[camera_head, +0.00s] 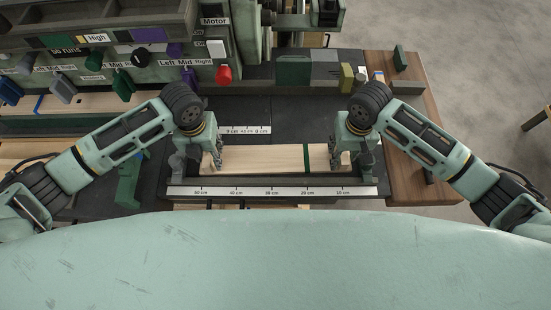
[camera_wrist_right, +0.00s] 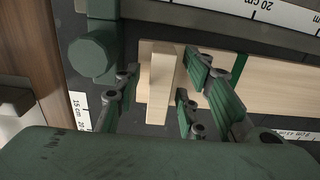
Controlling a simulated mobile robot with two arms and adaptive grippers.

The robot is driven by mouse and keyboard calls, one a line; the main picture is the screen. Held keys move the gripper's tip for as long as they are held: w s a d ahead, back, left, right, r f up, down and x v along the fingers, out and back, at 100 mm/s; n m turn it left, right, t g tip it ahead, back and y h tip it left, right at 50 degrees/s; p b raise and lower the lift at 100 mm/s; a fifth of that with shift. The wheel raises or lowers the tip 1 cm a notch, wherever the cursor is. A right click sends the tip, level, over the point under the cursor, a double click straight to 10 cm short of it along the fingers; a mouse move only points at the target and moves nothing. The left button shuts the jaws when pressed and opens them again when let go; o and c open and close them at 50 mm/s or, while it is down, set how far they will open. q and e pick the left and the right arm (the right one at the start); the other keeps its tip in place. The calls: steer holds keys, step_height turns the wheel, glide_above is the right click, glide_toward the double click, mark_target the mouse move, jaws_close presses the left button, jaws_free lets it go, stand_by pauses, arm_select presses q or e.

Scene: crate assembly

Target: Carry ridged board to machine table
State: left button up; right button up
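The ridged board (camera_head: 262,158) is pale wood with a green stripe (camera_head: 307,158) across it right of its middle. It lies flat on the dark machine table, behind the ruler strip. In the right wrist view its bare face (camera_wrist_right: 265,88) runs to the right, and a raised wooden ridge (camera_wrist_right: 160,95) crosses near its end. My right gripper (camera_wrist_right: 158,92) is open, its green-padded fingers on both sides of the ridge with gaps showing. My left gripper (camera_head: 212,160) is at the board's left end; its grip there is hidden. The right gripper (camera_head: 343,158) is at the right end.
A white ruler strip (camera_head: 270,191) runs along the front edge of the dark table. A control panel with coloured knobs, including a red one (camera_head: 223,75), stands at the back left. Coloured blocks (camera_head: 323,66) stand behind. A brown wooden top (camera_head: 412,180) lies right.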

arm_select(q)
step_height(320, 180, up, 12)
arm_select(e)
step_height(320, 180, up, 12)
stand_by(0.7)
arm_select(q)
steer(key=shift+f, duration=0.15)
stand_by(0.3)
